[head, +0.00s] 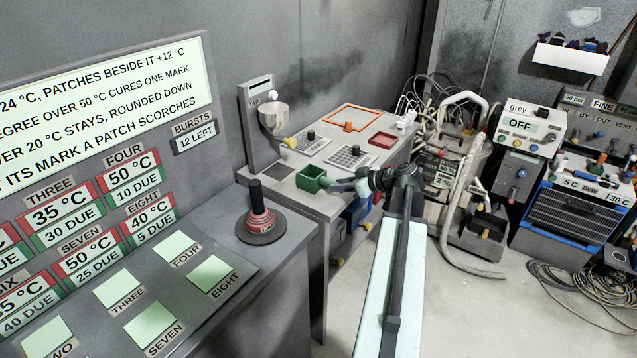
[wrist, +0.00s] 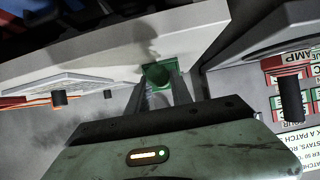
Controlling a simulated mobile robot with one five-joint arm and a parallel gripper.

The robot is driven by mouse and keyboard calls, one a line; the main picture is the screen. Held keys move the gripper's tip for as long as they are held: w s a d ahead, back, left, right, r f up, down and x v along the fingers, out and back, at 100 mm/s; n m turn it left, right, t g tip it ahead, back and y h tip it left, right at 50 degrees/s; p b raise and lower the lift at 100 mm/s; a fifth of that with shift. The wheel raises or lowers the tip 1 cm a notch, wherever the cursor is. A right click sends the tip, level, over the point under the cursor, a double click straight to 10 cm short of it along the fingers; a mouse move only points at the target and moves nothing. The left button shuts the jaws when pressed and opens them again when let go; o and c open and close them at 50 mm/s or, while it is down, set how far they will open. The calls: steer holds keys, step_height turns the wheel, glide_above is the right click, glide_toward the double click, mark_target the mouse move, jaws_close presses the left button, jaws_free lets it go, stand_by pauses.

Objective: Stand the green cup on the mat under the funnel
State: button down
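The green cup (head: 311,179) stands upright near the front edge of the grey bench; in the wrist view its green opening (wrist: 160,73) shows at the fingertips. My gripper (head: 338,185) reaches in from the right, right beside the cup. In the wrist view its two fingers (wrist: 161,90) are spread with the cup at their tips; I cannot tell whether they touch it. The funnel (head: 273,118) hangs on a grey stand at the bench's left. A dark square mat (head: 279,171) lies below it, left of the cup, with nothing on it.
Two perforated plates with black knobs (head: 351,159), an orange frame (head: 353,118) and a red tray (head: 384,140) lie behind the cup. A red-and-black stamp (head: 258,221) stands on the nearer console.

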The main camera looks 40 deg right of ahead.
steer(key=shift+r, duration=0.15)
steer(key=shift+r+p, duration=1.95)
steer(key=shift+p, duration=0.1)
steer(key=shift+s+f, duration=0.1)
